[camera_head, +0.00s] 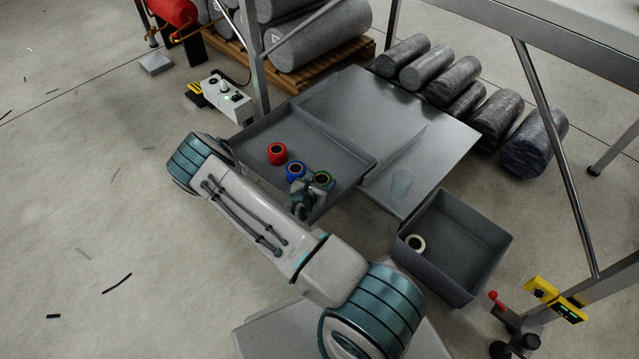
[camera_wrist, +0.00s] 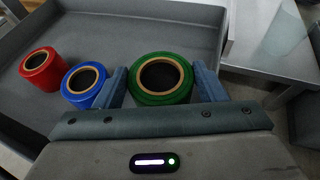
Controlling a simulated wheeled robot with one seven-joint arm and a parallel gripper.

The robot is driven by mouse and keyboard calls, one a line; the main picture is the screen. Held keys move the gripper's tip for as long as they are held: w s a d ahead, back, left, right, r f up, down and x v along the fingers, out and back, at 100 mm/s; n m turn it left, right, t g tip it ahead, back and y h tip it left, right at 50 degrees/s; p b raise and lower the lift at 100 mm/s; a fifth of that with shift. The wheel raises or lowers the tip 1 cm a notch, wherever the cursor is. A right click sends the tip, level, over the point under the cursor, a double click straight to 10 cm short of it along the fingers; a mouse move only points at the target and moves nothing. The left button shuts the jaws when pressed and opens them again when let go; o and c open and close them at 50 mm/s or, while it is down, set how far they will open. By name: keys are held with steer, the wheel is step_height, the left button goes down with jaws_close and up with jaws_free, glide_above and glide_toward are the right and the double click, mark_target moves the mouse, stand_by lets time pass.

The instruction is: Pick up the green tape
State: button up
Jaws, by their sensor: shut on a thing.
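The green tape (camera_wrist: 160,78) is a roll with a brown core, upright with its hole facing up. My gripper (camera_wrist: 160,86) is shut on it, with one finger on each side in the wrist view. In the head view the green tape (camera_head: 322,179) shows at the tip of my gripper (camera_head: 310,190), at the near right part of the grey tray (camera_head: 345,151). I cannot tell whether the roll touches the tray floor.
A blue tape roll (camera_wrist: 84,84) stands close beside my left finger, and a red one (camera_wrist: 41,68) is further left. The tray wall (camera_wrist: 150,10) rises behind. A grey bin (camera_head: 465,215) with a white roll (camera_head: 415,243) stands to the right. A metal table (camera_head: 385,125) adjoins the tray.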

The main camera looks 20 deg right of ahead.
steer(key=s+d+r+p, duration=0.5)
steer(key=s+d+r, duration=0.2)
steer(key=d, duration=0.2)
steer(key=w+a+r+n+t+y, duration=0.1)
steer(key=w+a+r, duration=0.3)
steer(key=a+r, duration=0.35)
steer(key=w+a+r+n+t+y, duration=0.1)
steer(key=w+a+r+n, duration=0.1)
steer(key=w+a+r, duration=0.35)
steer(key=s+a+r+n+t+y, duration=0.1)
steer(key=a+r+n+y, duration=0.1)
steer(key=a+r, duration=0.5)
steer(key=a+r+n+t+y, duration=0.15)
steer(key=a+r, duration=0.25)
steer(key=r, duration=0.8)
step_height(320, 180, up, 29)
steer(key=p, duration=3)
steer(key=shift+s+d+y+p, duration=0.15)
steer(key=shift+d+y+p, duration=0.15)
steer(key=shift+y, duration=0.15)
steer(key=shift+g, duration=0.25)
